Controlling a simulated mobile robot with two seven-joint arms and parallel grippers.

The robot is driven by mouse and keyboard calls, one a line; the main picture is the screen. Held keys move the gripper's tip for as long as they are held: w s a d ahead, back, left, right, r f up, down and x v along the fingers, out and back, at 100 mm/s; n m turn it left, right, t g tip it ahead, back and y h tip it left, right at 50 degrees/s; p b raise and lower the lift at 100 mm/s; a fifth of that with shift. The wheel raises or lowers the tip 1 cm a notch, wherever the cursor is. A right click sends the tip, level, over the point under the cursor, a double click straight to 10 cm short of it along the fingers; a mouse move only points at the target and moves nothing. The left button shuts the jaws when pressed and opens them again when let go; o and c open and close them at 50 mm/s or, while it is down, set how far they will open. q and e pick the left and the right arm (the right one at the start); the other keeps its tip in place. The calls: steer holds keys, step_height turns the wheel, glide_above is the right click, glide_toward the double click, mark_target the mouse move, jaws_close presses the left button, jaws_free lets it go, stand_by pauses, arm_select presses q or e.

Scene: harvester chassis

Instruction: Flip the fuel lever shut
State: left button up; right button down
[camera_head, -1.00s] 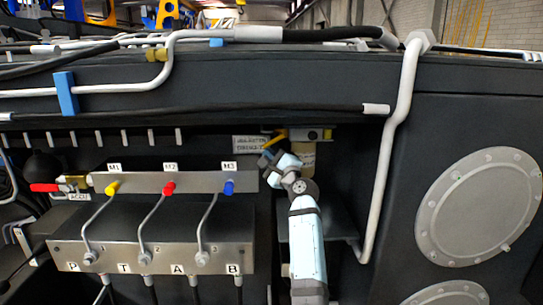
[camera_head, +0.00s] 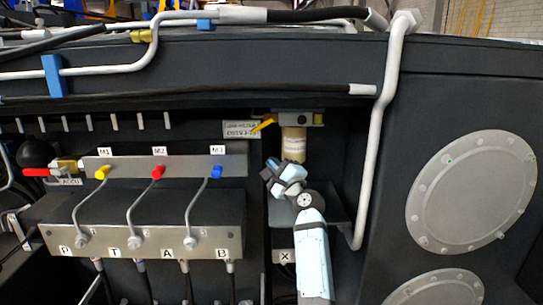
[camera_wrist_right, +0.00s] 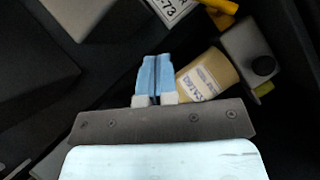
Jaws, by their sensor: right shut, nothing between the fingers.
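The fuel lever (camera_head: 263,124) is a yellow handle at the left end of a metal valve block (camera_head: 299,119). It slants down and to the left, over the edge of a white label. A tan fuel filter bowl (camera_head: 293,145) hangs under the block. My right gripper (camera_head: 271,168) is shut and empty, below and left of the bowl and apart from the lever. In the right wrist view, its blue fingertips (camera_wrist_right: 154,60) are together beside the bowl (camera_wrist_right: 210,75), and the yellow lever (camera_wrist_right: 222,6) is partly cut off at the top edge. My left gripper is not in view.
A white label (camera_head: 240,129) sits left of the lever. A manifold (camera_head: 140,240) with yellow, red and blue knobs is to the left. A red-handled valve (camera_head: 38,172) is at far left. A thick grey pipe (camera_head: 376,150) runs down on the right.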

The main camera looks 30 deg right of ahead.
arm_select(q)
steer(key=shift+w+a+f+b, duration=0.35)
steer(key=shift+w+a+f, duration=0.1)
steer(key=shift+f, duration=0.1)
arm_select(e)
steer(key=s+f, duration=0.1)
steer(key=s+a, duration=0.1)
steer(key=s+f, duration=0.1)
steer(key=s, duration=0.1)
steer(key=shift+a+f, duration=0.3)
steer(key=shift+a, duration=0.05)
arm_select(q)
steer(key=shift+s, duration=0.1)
arm_select(e)
steer(key=shift+s, duration=0.1)
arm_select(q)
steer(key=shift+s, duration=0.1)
arm_select(e)
steer(key=shift+f, duration=0.1)
